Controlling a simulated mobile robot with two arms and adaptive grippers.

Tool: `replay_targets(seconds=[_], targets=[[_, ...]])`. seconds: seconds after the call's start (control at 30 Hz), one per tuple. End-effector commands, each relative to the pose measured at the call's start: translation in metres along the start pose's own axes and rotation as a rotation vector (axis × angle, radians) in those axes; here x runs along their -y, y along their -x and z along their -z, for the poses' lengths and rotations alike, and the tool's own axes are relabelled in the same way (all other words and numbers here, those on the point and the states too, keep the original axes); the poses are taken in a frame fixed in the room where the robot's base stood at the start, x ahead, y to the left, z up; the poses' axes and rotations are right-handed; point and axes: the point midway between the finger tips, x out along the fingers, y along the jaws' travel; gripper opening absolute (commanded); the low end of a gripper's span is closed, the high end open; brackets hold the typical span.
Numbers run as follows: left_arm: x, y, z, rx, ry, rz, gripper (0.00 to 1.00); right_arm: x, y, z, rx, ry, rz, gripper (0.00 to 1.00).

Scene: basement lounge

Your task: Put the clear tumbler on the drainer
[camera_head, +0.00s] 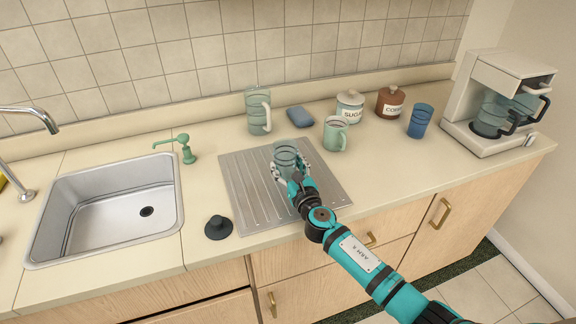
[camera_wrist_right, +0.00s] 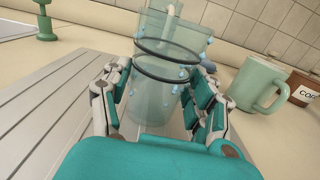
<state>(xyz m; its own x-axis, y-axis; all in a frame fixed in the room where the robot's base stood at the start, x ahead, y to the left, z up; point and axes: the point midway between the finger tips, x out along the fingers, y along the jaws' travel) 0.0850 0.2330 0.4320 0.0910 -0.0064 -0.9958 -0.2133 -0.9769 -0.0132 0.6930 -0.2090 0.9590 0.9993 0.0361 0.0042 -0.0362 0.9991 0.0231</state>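The clear tumbler (camera_head: 285,153), a see-through greenish glass with dark rings, is upright over the ribbed metal drainer (camera_head: 250,196). I cannot tell whether its base touches the drainer. My right gripper (camera_head: 289,170) is at the tumbler, with a finger on each side. In the right wrist view the tumbler (camera_wrist_right: 158,100) stands between the fingers of my right gripper (camera_wrist_right: 157,95). A narrow gap seems to show at the left finger, and contact on the right is unclear. My left gripper is not in view.
Sugar (camera_head: 349,107) and coffee (camera_head: 390,102) jars, a blue cup (camera_head: 420,121) and a coffee maker (camera_head: 495,100) stand right. The sink (camera_head: 100,212) and black plug (camera_head: 218,228) are left.

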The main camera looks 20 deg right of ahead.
Motion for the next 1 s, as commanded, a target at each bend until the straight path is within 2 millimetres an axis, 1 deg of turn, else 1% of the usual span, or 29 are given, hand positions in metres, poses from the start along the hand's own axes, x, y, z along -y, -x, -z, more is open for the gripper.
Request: replay_targets(seconds=[0.03,0.13,0.17,0.4,0.5,0.53,0.67,0.9,1.0], targets=[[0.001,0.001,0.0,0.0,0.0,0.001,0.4,0.0,0.0,0.0,0.0,0.0,0.0,0.68],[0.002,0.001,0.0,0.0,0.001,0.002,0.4,0.0,0.0,0.0,-0.001,0.001,0.0,0.81],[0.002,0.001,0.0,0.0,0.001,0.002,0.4,0.0,0.0,0.0,-0.001,0.001,0.0,0.82],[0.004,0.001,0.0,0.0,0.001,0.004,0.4,0.0,0.0,-0.001,0.0,0.001,0.0,0.82],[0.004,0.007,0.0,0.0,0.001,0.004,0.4,0.0,0.0,-0.007,0.0,0.001,0.0,0.82],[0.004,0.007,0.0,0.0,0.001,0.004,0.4,0.0,0.002,-0.006,-0.001,0.001,0.0,0.82],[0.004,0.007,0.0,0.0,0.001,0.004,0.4,0.0,0.025,-0.004,-0.003,0.002,-0.001,0.82],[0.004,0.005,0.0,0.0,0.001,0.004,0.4,0.0,0.078,-0.003,-0.002,0.002,-0.002,0.82],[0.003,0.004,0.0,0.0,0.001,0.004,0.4,0.0,0.096,-0.003,-0.002,0.001,-0.001,0.82]])
